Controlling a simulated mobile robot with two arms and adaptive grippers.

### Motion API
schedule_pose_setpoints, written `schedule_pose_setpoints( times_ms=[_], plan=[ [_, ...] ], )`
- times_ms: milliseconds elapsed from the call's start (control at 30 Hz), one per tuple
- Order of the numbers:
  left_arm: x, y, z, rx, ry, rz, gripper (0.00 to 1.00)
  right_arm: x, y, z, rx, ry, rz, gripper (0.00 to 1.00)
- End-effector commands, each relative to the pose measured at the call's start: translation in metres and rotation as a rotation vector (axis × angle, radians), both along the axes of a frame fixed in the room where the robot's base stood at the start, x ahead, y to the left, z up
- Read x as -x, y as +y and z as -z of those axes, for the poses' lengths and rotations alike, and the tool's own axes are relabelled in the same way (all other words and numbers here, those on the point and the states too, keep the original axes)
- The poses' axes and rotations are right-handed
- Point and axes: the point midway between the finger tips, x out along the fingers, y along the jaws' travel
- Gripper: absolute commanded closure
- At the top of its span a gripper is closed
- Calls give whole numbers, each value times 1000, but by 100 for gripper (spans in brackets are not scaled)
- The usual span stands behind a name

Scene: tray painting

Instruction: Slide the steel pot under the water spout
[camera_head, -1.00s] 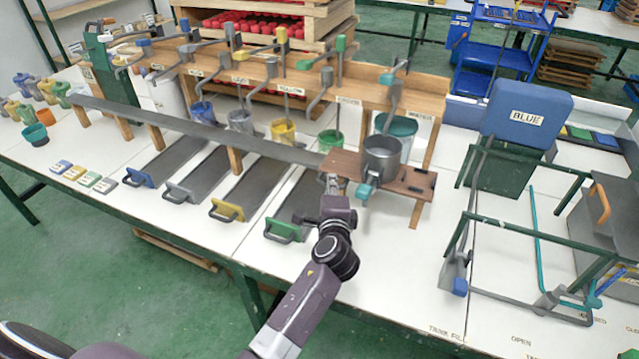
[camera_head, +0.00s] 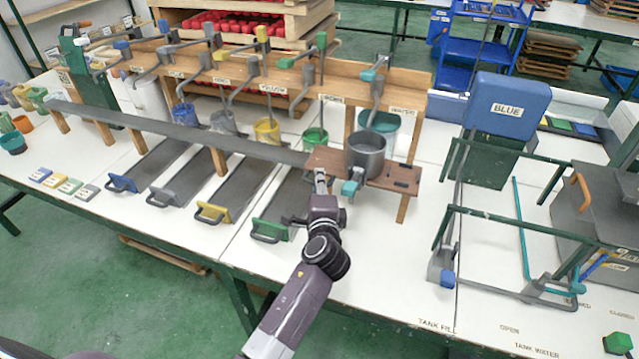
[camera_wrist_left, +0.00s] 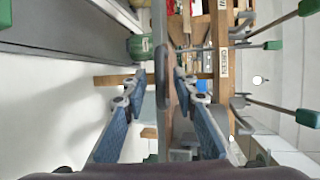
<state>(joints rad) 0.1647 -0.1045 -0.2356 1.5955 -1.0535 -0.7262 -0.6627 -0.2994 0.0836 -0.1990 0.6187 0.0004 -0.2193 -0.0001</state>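The steel pot (camera_head: 365,166) stands upright on the brown wooden board (camera_head: 402,178). Its teal handle (camera_head: 350,187) points toward me. The water spout (camera_head: 377,95), with a teal lever, hangs above and just behind the pot in the picture; exact alignment cannot be told. My left gripper (camera_head: 320,180) is at the board's front left corner, left of the pot handle. In the left wrist view its blue-padded fingers (camera_wrist_left: 162,82) are spread apart, with a dark bar-like edge between them; contact cannot be told. My right gripper is not in view.
A long grey rail (camera_head: 180,132) runs left from the board. Color pots, including the green one (camera_head: 315,139), stand behind it under their spouts. A teal water bucket (camera_head: 385,122) is behind the steel pot. A green-framed tank stand (camera_head: 500,215) stands to the right.

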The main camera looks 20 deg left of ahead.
Motion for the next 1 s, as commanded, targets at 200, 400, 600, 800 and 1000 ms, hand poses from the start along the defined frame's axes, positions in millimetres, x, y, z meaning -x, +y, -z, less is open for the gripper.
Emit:
schedule_pose_setpoints(
  times_ms=[200,400,600,800,1000],
  plan=[
    [32,-13,-5,3,2,1,74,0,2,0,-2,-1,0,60],
    [71,-29,-14,5,3,2,74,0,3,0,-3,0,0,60],
    [98,-40,-20,2,4,3,74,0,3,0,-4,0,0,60],
    [107,-43,-22,1,3,2,74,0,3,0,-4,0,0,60],
    [107,-43,-23,1,2,3,74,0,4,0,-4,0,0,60]
  ],
)
